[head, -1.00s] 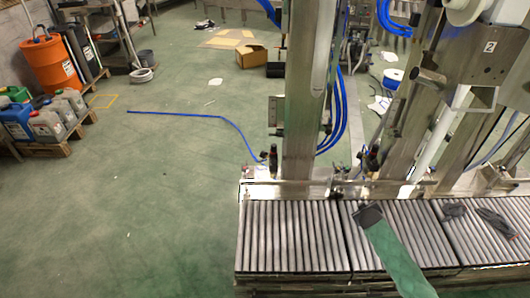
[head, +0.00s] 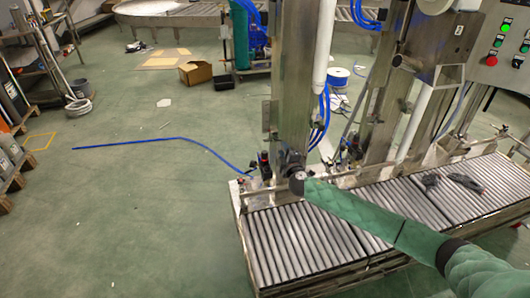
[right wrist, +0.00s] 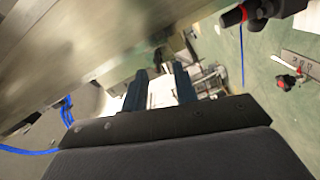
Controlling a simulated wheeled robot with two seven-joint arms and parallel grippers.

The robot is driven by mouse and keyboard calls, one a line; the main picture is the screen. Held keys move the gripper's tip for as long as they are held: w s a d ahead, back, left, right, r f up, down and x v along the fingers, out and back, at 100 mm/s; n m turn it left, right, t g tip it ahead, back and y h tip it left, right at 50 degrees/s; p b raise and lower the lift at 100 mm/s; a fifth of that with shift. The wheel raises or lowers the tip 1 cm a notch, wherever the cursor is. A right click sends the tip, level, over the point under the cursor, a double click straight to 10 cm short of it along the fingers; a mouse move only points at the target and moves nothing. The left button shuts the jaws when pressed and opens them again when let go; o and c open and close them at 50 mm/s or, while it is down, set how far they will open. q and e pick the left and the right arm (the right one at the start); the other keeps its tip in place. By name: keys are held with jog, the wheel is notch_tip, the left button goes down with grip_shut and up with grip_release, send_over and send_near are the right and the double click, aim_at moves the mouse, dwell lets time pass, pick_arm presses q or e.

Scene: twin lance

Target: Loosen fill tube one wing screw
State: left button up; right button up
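A white fill tube (head: 323,45) runs down beside the steel column (head: 291,90) in the head view, and another white tube (head: 414,122) slants down to its right. I cannot tell which one is tube one, and I cannot make out a wing screw. My right gripper (head: 293,166) is at the foot of the column, above the conveyor's back edge, its fingers partly hidden by the wrist. In the right wrist view the two dark fingers of my right gripper (right wrist: 160,84) stand apart with nothing seen between them. My left gripper is not in view.
A roller conveyor (head: 305,245) lies under my right arm, with dark gloves (head: 465,183) on it. A clamp with a red-tipped handle (right wrist: 232,17) is at the upper right of the wrist view. A blue hose (head: 150,141) lies on open green floor. A control panel (head: 505,45) is at right.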

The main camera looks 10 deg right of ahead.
aim_at(278, 140)
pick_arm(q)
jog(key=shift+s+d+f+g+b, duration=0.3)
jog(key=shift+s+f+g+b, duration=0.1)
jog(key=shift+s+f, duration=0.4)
pick_arm(e)
jog(key=shift+m+y, duration=0.3)
jog(key=shift+m, duration=0.1)
jog(key=shift+w+a+r, duration=0.15)
jog(key=shift+w+a, duration=0.05)
jog(key=shift+w, duration=1.55)
jog(key=shift+w+a+r, duration=0.1)
jog(key=shift+w+a, duration=0.05)
jog(key=shift+w, duration=1.55)
jog(key=shift+r, duration=0.1)
jog(key=c, duration=0.6)
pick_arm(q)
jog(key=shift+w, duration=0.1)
pick_arm(e)
grip_shut()
